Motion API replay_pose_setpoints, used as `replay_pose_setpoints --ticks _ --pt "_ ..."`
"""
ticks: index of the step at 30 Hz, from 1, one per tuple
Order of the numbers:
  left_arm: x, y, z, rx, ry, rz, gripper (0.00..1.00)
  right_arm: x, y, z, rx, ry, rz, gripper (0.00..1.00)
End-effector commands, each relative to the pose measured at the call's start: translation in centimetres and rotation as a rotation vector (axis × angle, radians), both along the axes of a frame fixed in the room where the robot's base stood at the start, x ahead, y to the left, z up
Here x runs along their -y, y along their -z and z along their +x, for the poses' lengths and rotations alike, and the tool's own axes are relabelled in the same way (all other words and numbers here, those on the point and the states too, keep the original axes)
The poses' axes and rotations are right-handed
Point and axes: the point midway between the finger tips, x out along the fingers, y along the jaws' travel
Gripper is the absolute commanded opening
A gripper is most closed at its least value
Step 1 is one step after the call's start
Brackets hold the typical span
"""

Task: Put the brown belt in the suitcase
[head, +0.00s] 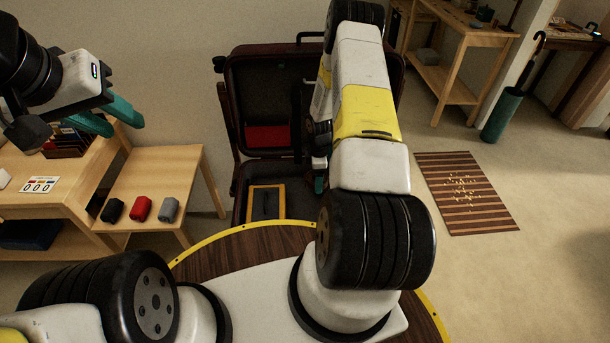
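The open dark brown suitcase (236,100) stands against the wall in the middle, with its lid raised. A red piece (267,137) shows in the lid, and a yellow-edged flat item (265,203) lies in the lower half. My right arm reaches over the suitcase and hides its right side. Only a bit of the teal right gripper (319,184) shows there, so its opening and any load are hidden. My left gripper (126,128) is at the upper left above the low wooden table, teal fingers apart and empty. I cannot make out the brown belt.
A low wooden table (190,165) holds black (113,210), red (141,209) and grey (169,210) rolled items. A number card (39,185) lies left. A striped mat (467,193) with small pale bits, a green umbrella stand (502,115) and a workbench (455,45) are right.

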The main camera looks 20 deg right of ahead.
Motion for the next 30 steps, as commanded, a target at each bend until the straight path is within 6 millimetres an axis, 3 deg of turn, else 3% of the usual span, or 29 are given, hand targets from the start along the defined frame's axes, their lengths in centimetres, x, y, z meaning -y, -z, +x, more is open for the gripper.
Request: replay_pose_setpoints --ticks 4,18,29,30 --pt "0.0 0.0 0.0 0.0 0.0 0.0 0.36 -0.1 2.9 -0.1 -0.002 0.0 0.0 0.3" --pt "0.0 0.0 0.0 0.0 0.0 0.0 0.36 -0.1 7.8 -0.1 -0.001 0.002 -0.001 0.3" --pt "0.0 0.0 0.0 0.0 0.0 0.0 0.36 -0.1 8.2 0.0 0.0 0.002 0.0 0.3" --pt "0.0 0.0 0.0 0.0 0.0 0.0 0.36 -0.1 8.1 0.0 0.0 0.002 0.0 0.85"
